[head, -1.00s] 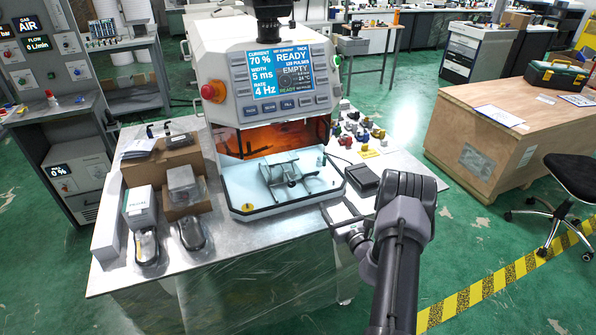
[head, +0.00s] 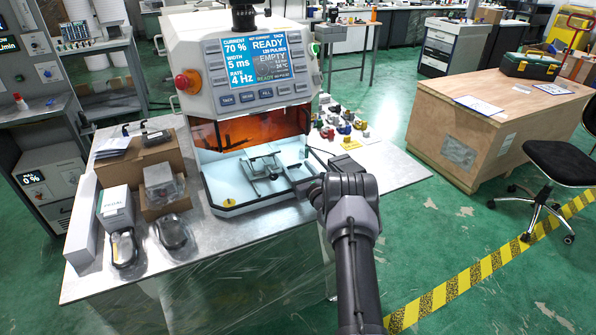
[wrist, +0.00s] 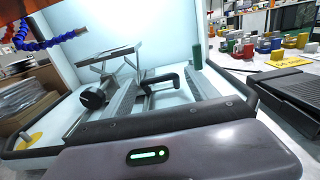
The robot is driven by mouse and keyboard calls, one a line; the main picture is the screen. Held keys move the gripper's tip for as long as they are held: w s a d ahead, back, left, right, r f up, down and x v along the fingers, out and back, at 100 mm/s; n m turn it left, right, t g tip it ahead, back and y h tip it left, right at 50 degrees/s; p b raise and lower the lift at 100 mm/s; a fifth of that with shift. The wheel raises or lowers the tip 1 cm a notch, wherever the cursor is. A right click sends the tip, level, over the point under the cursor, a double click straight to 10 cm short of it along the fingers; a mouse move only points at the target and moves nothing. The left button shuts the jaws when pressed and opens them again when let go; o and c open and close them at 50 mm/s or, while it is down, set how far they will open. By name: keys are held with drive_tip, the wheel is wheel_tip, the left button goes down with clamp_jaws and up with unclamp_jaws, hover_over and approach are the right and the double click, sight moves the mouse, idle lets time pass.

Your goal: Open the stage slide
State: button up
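The machine (head: 245,75) stands on the metal table with its lit chamber at the front. Inside is the stage (head: 262,163), a small grey metal assembly on the pale chamber floor. In the wrist view the stage's raised plate (wrist: 112,54) is at upper left, and a dark bent handle (wrist: 170,80) is near the middle. My gripper (head: 305,172) is at the chamber's front right, its fingers reaching in over the floor. In the wrist view its fingers (wrist: 162,88) look spread, with the handle between their lines of sight. I cannot tell any contact.
Cardboard and white boxes (head: 160,165) and two dark rounded devices stand left of the machine. Several small coloured parts (head: 340,120) stand to its right, with a dark flat box (wrist: 295,88) in the wrist view. The orange-tinted window (head: 250,128) hangs above the opening.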

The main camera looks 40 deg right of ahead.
clamp_jaws()
drive_tip(key=p+v, duration=0.3)
drive_tip(key=v, duration=1.2)
drive_tip(key=shift+s+d+p, duration=0.1)
drive_tip(key=shift+s+p, duration=0.25)
drive_tip(key=shift+p, duration=0.05)
drive_tip(key=shift+o, duration=0.4)
unclamp_jaws()
drive_tip(key=shift+d, duration=0.1)
drive_tip(key=p+v, duration=0.2)
drive_tip(key=v, duration=1.5)
drive_tip(key=shift+s+p, duration=0.25)
drive_tip(key=shift+p, duration=0.15)
